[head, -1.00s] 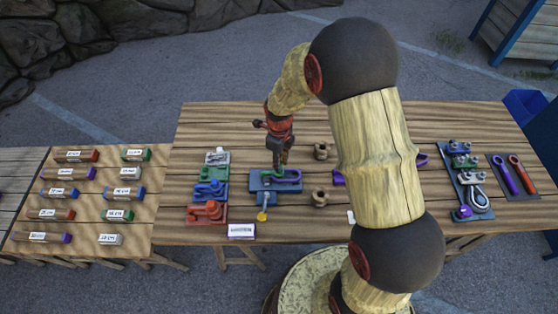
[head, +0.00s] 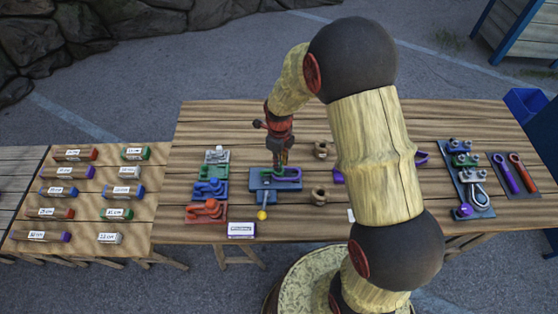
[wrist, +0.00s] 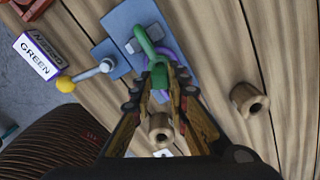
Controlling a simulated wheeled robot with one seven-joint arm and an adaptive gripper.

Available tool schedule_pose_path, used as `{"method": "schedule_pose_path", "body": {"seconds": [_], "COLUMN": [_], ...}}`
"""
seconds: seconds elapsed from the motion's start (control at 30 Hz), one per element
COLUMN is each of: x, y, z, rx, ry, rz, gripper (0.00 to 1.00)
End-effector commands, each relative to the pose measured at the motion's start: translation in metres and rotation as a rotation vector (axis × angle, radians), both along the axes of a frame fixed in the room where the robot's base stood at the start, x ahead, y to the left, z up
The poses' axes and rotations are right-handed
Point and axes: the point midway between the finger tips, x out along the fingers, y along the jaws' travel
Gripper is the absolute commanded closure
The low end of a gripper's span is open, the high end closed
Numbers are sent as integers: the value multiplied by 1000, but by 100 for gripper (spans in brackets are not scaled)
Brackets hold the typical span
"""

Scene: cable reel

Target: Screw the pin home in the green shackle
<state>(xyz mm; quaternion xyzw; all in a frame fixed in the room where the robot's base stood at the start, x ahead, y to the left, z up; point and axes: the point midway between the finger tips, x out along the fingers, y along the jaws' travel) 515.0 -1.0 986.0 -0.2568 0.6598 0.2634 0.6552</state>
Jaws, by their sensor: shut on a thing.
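The green shackle (wrist: 146,36) is in the blue fixture, its curved bow showing in the wrist view just beyond my fingertips. A purple link (wrist: 167,53) passes beside it and also shows in the head view (head: 290,173). My gripper (wrist: 160,82) points down over the fixture and is shut on a green piece (wrist: 159,72), which looks like the pin's head. It also shows in the head view (head: 279,163). My fingers hide the pin's thread, so I cannot tell how deep it sits.
The blue fixture (head: 262,185) has a lever with a yellow ball (wrist: 66,84). A card reading GREEN (wrist: 36,57) lies near it. Wooden bushings (head: 319,197) stand to the right. Coloured shackles (head: 208,208) lie left of the fixture. A rack (head: 462,178) stands at the right.

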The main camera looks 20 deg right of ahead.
Motion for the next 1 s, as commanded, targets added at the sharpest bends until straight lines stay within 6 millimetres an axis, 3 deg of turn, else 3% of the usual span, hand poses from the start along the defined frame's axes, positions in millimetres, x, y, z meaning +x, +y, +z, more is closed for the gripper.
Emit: {"method": "schedule_pose_path", "body": {"seconds": [1.0], "x": [0], "y": [0], "z": [-11], "rx": [0], "ry": [0], "rz": [0], "gripper": [100]}}
